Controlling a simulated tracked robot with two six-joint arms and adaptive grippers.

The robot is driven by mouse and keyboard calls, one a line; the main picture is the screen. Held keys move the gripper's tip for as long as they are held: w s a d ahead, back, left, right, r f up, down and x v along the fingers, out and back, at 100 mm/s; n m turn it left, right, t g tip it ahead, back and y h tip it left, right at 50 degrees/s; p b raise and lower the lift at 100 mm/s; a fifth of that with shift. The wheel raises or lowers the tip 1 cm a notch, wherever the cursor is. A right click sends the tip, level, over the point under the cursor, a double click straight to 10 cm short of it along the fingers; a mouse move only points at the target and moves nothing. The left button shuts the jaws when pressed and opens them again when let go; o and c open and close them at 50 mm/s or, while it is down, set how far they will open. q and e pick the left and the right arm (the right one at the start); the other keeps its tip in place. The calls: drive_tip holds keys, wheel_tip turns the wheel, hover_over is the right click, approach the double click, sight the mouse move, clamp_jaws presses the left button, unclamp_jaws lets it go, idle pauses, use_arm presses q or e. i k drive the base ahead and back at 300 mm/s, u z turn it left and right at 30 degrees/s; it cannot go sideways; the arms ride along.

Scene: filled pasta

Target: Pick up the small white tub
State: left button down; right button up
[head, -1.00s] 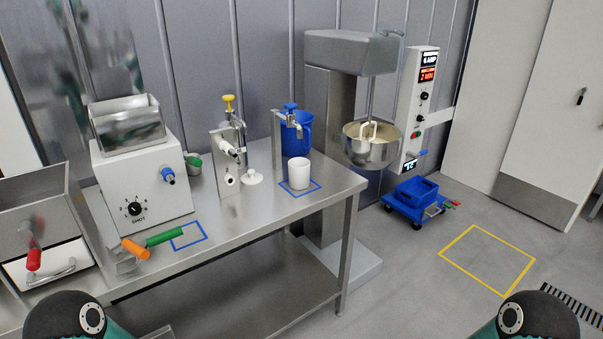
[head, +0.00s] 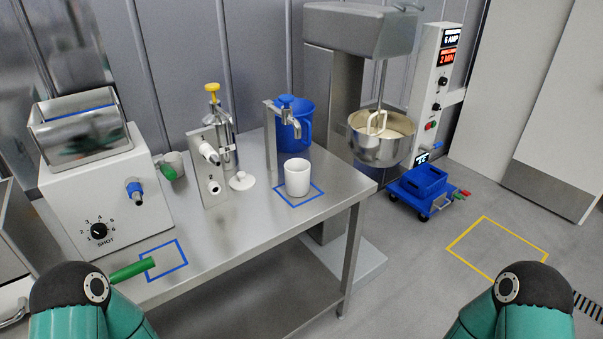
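The small white tub (head: 297,177) stands upright on the steel table, inside a blue outlined square (head: 312,198) near the table's right end. It is below and just in front of a tap with a blue knob (head: 286,101). My two arms show only as dark rounded joints with teal links at the bottom left and bottom right. Neither gripper is in view, and nothing touches the tub.
The steel table (head: 238,239) holds a white dosing machine (head: 104,198), a yellow-knobbed dispenser (head: 213,88), a blue jug (head: 305,123) and a green-handled tool (head: 132,270). A mixer with a bowl (head: 381,150) and a blue trolley (head: 424,184) stand right. Floor by the yellow square (head: 497,249) is clear.

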sight(296, 171)
drive_tip(key=z, duration=0.8)
drive_tip(key=i, duration=0.1)
drive_tip(key=u, duration=1.3)
drive_tip(key=k, duration=1.3)
drive_tip(key=z, duration=0.35)
drive_tip(key=i, duration=1)
drive_tip(key=u, duration=0.05)
